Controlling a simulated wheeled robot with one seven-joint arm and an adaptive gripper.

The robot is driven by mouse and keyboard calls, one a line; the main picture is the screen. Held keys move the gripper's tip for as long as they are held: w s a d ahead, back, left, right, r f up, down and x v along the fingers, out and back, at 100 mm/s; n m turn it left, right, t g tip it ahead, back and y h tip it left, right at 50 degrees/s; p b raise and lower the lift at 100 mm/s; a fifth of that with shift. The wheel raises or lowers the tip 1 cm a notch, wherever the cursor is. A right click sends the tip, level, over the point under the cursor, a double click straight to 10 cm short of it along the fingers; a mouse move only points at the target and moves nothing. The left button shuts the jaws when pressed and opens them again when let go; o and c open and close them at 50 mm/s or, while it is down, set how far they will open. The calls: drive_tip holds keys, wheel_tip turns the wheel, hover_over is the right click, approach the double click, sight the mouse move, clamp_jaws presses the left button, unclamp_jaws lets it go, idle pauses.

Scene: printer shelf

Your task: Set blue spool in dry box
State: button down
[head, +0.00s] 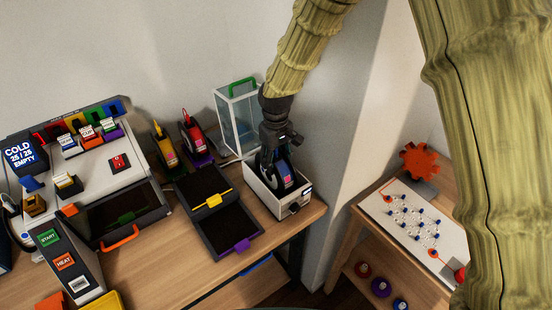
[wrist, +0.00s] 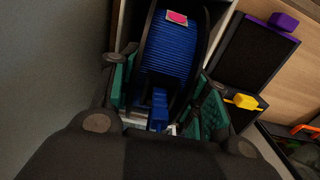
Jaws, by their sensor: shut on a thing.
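The blue spool (wrist: 172,52) has black side flanges and a pink label. It stands on edge within the walls of a white open-topped box (head: 294,210) with a small dark display, which looks like the dry box. In the head view the spool (head: 287,177) is partly hidden by my gripper (head: 275,165). My gripper comes down from above and behind. In the wrist view my gripper (wrist: 160,108) has its green pads on either side of the spool's blue tab and is shut on it. Whether the spool touches the box floor is hidden.
A clear cover with a green handle (head: 241,84) stands behind the box. Black trays with yellow (head: 214,200) and purple (head: 241,245) tabs lie to its left. Yellow (head: 164,148) and red (head: 193,132) spools stand farther back. The wall is close on the right.

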drive_tip(key=shift+f, duration=0.1)
drive_tip(key=c, duration=0.6)
unclamp_jaws()
drive_tip(key=shift+c, duration=0.2)
wheel_tip(320, 180, up, 12)
